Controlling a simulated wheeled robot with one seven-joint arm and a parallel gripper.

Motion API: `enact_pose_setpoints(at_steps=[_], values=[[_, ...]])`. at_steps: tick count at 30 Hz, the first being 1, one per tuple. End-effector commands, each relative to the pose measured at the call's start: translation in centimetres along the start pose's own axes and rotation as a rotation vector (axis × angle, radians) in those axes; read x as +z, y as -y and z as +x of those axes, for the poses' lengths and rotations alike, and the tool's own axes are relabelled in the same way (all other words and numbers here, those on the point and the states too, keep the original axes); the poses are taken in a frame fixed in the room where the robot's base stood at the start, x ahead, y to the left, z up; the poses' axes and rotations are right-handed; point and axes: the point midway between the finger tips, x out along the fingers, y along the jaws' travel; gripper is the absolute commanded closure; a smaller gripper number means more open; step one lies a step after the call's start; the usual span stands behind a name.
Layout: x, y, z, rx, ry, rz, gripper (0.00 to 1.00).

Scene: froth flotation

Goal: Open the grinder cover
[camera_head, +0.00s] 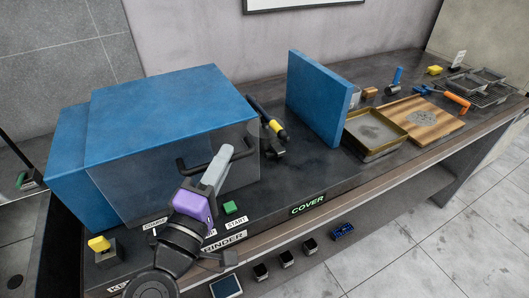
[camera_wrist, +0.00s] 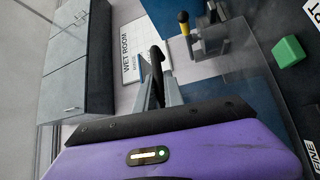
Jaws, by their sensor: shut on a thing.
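The grinder cover has a blue top (camera_head: 170,100) and a clear, smoky front pane, with a black handle (camera_head: 185,168) on the front. It stands against a blue box section (camera_head: 65,150) at left, and a wide gap separates it from an upright blue panel (camera_head: 318,100) at right. My gripper (camera_head: 218,165) reaches up from the front with its fingers shut on the handle. In the wrist view the fingers (camera_wrist: 155,95) close around the black handle (camera_wrist: 157,62). The handle's far side is partly hidden by the fingers.
In the gap sits a yellow-and-black part (camera_head: 275,128). A green button (camera_head: 231,207) and a yellow knob (camera_head: 99,243) are on the bench front. A tray (camera_head: 372,134) and wooden board (camera_head: 425,120) lie right of the panel. The bench near the COVER label (camera_head: 308,204) is clear.

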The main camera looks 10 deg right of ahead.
Motion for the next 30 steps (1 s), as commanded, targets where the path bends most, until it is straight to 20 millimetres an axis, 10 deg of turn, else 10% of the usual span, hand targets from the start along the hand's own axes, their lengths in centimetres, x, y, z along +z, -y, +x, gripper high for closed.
enact_pose_setpoints(at_steps=[9, 25, 30], values=[[-4.1, 0.2, -4.1, -0.002, -0.001, -0.002, 1.0], [-4.9, 0.2, -4.9, -0.003, 0.0, -0.003, 1.0], [-4.9, 0.1, -4.9, -0.002, 0.0, -0.002, 0.66]])
